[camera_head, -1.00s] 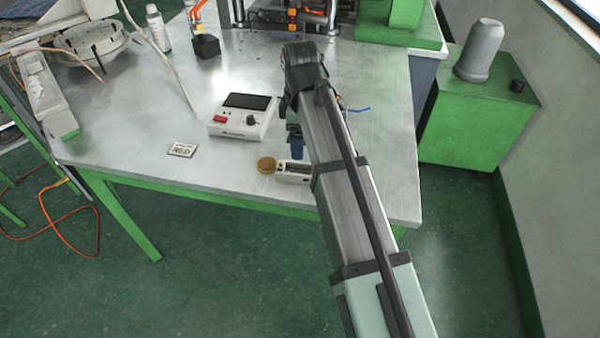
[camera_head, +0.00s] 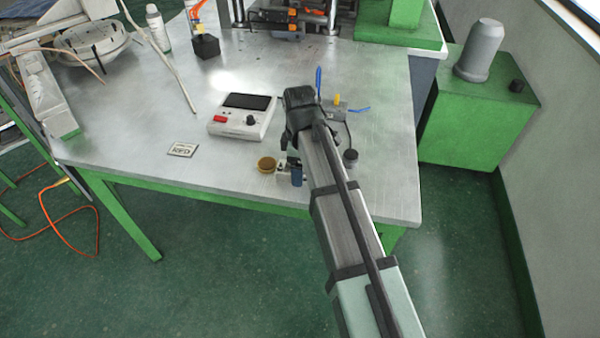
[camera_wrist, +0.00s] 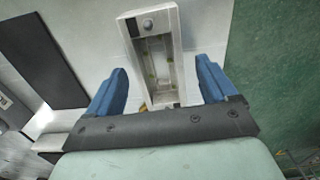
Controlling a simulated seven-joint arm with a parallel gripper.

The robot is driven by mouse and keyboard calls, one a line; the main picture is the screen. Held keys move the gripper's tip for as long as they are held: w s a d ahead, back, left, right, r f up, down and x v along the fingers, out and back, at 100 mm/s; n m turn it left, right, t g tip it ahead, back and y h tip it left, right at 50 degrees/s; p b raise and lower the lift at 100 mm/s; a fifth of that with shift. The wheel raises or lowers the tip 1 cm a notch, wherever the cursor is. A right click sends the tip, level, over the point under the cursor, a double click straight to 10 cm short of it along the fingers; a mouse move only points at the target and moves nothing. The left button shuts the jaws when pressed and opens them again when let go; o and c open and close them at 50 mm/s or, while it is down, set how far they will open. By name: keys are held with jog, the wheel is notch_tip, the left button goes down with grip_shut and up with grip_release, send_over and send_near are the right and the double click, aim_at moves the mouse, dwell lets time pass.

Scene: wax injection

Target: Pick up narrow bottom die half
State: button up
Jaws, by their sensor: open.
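The narrow bottom die half is a pale grey rectangular block with a long hollow channel and round studs. In the wrist view the die half (camera_wrist: 171,22) lies on the table, its far end beyond my two blue fingers and its near part between them. My gripper (camera_wrist: 162,72) is open, with a gap visible on each side of the block. In the head view my gripper (camera_head: 294,172) is above the table's front edge and hides most of the die half (camera_head: 282,179). I cannot tell the fingers' exact height above the table.
A round amber-brown piece (camera_head: 266,164) lies just left of the die half. Blue-handled tools (camera_head: 319,82) lie beyond my wrist. The table's front edge is close, with green floor below.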

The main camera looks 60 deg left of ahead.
jog(key=shift+f, duration=0.6)
jog(key=shift+f, duration=0.25)
dwell(0.4)
jog(key=c, duration=1.4)
